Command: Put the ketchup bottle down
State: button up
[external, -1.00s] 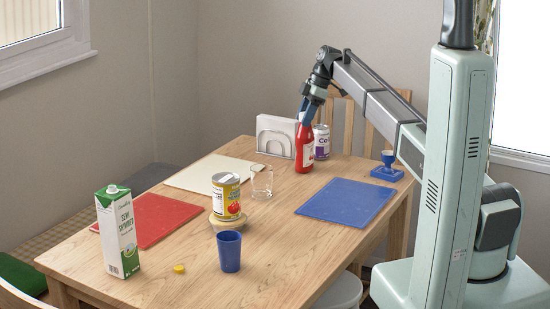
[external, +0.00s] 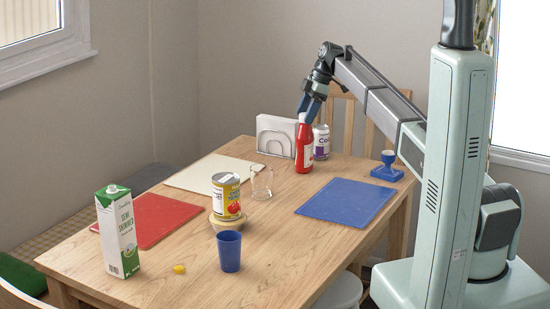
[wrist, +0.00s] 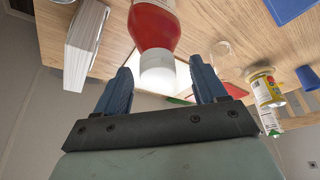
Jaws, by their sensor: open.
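The red ketchup bottle (external: 304,146) stands upright on the wooden table, in front of the napkin holder. In the wrist view the bottle (wrist: 153,27) shows its red body and white cap just beyond the fingertips. My gripper (external: 311,104) is open and sits directly above the bottle's cap. In the wrist view the two blue fingers of my gripper (wrist: 163,75) are spread apart with nothing between them but the edge of the cap in front.
The napkin holder (external: 272,137) stands close left of the bottle and a purple-labelled can (external: 321,143) close right. A clear glass (external: 262,184), a yellow can (external: 226,196) and a blue cup (external: 229,252) stand nearer the camera. The blue mat (external: 348,200) is empty.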

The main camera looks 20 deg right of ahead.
jog(key=v, duration=1)
jog(key=shift+r, duration=0.35)
jog(key=shift+d, duration=0.1)
